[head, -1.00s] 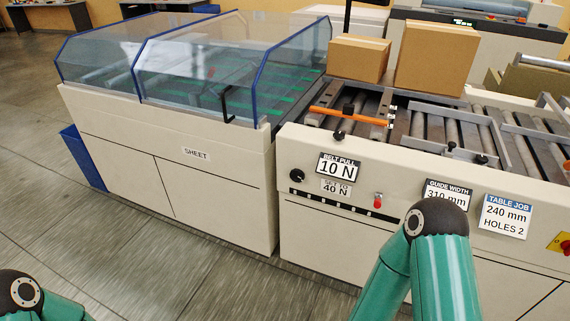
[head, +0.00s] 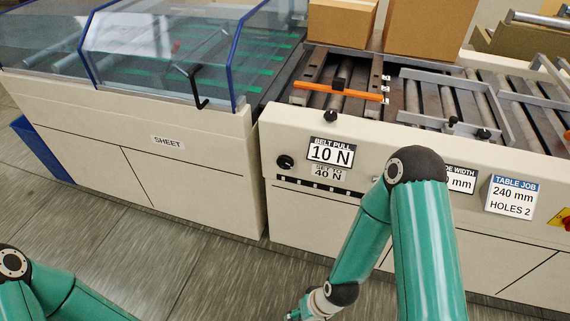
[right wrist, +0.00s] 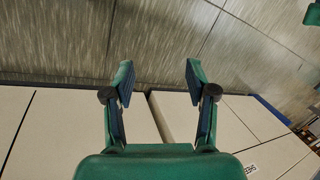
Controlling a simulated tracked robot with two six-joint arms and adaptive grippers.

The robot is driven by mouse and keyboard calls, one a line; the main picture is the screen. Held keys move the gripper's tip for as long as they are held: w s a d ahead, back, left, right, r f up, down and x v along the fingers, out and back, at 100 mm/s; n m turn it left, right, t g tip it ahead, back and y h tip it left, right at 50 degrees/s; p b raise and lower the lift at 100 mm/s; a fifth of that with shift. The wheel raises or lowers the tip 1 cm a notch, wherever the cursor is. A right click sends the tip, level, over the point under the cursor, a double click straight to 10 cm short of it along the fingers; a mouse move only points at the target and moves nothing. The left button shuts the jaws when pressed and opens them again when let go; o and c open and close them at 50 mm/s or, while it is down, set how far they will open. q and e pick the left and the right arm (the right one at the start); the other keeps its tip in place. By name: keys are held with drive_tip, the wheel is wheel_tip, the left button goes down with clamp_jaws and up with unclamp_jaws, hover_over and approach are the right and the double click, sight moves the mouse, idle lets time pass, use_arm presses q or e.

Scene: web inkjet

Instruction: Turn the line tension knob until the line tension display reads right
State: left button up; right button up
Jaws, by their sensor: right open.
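A black round knob (head: 285,162) sits on the cream front panel of the machine, left of a display (head: 331,152) headed "BELT PULL" that reads 10 N. No label reading "line tension" shows. My right arm crosses in front of the panel, and its gripper is low at the bottom edge of the head view, below the knob and apart from it. In the right wrist view my right gripper (right wrist: 158,82) is open and empty, over the floor and cream cabinet panels. My left gripper is out of view.
A sheet unit (head: 215,160) with a clear blue-edged cover stands at left. A roller table (head: 440,105) with an orange bar (head: 338,90) and cardboard boxes (head: 430,25) lies above the panel. A "TABLE JOB" sign (head: 512,195) is at right. Open floor (head: 180,260) lies in front.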

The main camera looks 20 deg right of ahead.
drive_tip(key=o, duration=0.4)
drive_tip(key=w+f+t+h+b, duration=0.1)
drive_tip(key=w+f+t+b, duration=0.1)
drive_tip(key=w, duration=0.5)
drive_tip(key=shift+w+f+t+b, duration=0.3)
drive_tip(key=shift+w+f+t, duration=0.05)
drive_tip(key=shift+w+t, duration=0.05)
drive_tip(key=m+t+h+b, duration=0.7)
drive_tip(key=t+h+b, duration=0.4)
drive_tip(key=h+b, duration=0.15)
approach(285, 165)
drive_tip(key=p+x, duration=0.1)
drive_tip(key=x, duration=0.9)
drive_tip(key=shift+w, duration=0.3)
drive_tip(key=c, duration=1.2)
drive_tip(key=shift+o, duration=0.2)
drive_tip(key=shift+d+f, duration=0.1)
drive_tip(key=shift+d, duration=0.05)
